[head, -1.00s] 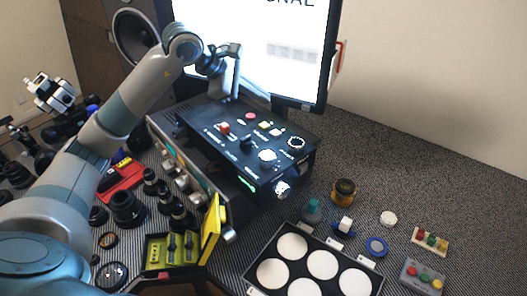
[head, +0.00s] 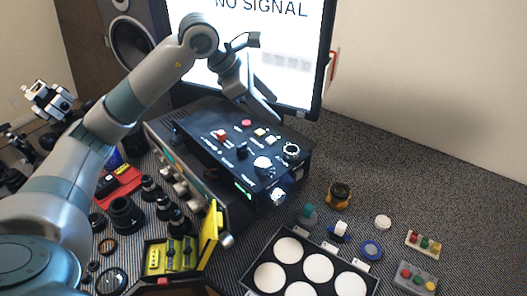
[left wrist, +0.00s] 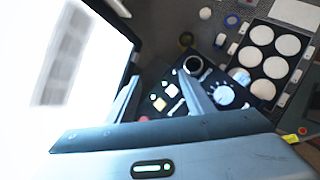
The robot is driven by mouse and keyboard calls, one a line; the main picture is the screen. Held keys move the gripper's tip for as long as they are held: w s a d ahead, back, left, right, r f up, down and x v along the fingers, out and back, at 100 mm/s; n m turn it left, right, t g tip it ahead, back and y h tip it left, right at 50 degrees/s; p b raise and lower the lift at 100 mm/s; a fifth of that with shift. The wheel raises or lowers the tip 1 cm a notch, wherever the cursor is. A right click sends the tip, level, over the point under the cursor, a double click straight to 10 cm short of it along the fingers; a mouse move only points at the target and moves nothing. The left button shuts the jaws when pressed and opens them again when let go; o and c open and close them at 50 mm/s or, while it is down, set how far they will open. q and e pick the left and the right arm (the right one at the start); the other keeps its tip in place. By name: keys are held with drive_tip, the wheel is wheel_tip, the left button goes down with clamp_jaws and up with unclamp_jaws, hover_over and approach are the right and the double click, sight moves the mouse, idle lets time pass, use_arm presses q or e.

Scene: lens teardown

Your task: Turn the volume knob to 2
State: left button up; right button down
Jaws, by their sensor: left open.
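The black control box (head: 205,150) stands below the monitor, with several knobs and buttons on its top. A white dial knob (head: 262,165) sits near its front; it also shows in the left wrist view (left wrist: 222,95). A black ringed knob (head: 291,151) is at the right end, and a small black knob (head: 242,151) is left of the white dial. The labels are too small to read, so I cannot tell which knob is volume. My left gripper (head: 268,107) is open and empty, above the back of the box, apart from the knobs. My right gripper is out of view.
The monitor (head: 270,50) stands close behind my left gripper. A silver knob (head: 278,196) sticks out of the box's front. A tray with white discs (head: 288,248), a yellow case (head: 211,232) and several lenses (head: 125,213) lie around. The mat at right is mostly clear.

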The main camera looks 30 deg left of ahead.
use_arm(q)
drive_tip(key=s+d+r+n+g+y+p, duration=0.2)
drive_tip(key=s+d+r+n+g+p, duration=0.1)
drive_tip(key=s+d+r+n+p, duration=0.15)
wheel_tip(320, 180, up, 5)
drive_tip(key=n+g+y+p, duration=0.3)
drive_tip(key=n, duration=0.4)
hover_over(263, 162)
drive_tip(key=shift+s+f, duration=0.1)
drive_tip(key=shift+f, duration=0.15)
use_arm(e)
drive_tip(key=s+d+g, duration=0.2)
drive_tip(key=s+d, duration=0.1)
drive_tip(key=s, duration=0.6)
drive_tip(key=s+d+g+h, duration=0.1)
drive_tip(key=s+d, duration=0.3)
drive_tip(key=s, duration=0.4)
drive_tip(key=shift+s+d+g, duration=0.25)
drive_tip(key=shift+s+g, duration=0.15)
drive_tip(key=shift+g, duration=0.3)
use_arm(q)
drive_tip(key=shift+f, duration=0.1)
wheel_tip(263, 162, down, 16)
drive_tip(key=p, duration=0.5)
drive_tip(key=shift+r+p, duration=0.2)
drive_tip(key=shift+p, duration=0.1)
drive_tip(key=shift+f, duration=0.8)
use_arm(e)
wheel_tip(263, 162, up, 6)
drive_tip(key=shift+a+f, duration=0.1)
